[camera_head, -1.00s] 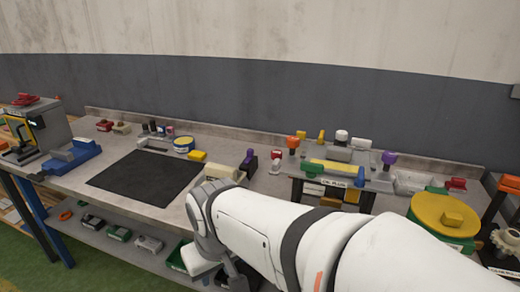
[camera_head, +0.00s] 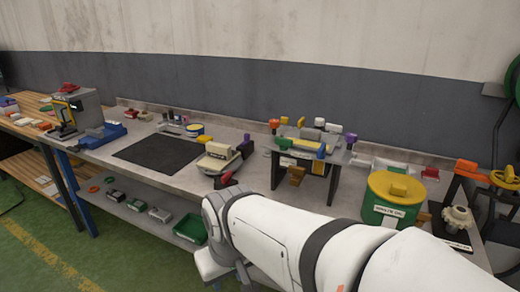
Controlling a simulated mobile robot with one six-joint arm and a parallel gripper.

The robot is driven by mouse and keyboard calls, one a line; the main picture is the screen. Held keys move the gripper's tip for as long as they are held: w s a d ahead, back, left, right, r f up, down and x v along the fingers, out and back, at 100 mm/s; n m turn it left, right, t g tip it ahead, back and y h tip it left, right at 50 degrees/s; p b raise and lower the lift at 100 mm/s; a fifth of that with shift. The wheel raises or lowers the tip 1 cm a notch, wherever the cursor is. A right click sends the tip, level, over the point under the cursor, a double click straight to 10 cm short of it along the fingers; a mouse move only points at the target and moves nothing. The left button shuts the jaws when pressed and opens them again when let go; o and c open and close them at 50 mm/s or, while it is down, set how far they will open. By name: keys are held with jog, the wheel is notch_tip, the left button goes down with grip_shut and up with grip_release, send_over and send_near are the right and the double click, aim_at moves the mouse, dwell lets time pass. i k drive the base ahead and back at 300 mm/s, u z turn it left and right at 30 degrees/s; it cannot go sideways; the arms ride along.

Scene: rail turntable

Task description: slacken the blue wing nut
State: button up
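A black-legged stand (camera_head: 333,180) on the bench carries several coloured knobs and blocks. A small blue part (camera_head: 322,151) shows at the front right of its top; it may be the blue wing nut, but it is too small to make out its shape. My gripper (camera_head: 222,270) is low at the front, below the bench's front edge, left of the stand and apart from it. My arm hides part of it, and its fingers are not clear enough to tell open from shut.
A green and yellow drum (camera_head: 380,213) stands right of the stand. A beige and grey device (camera_head: 217,158) stands left of it, near a black mat (camera_head: 158,152). An orange-handled fixture (camera_head: 466,168) is at the far right. A green bin (camera_head: 191,228) sits on the lower shelf.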

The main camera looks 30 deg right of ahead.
aim_at(321, 155)
jog(key=k, duration=0.95)
jog(key=z, duration=1.15)
jog(key=i, duration=0.55)
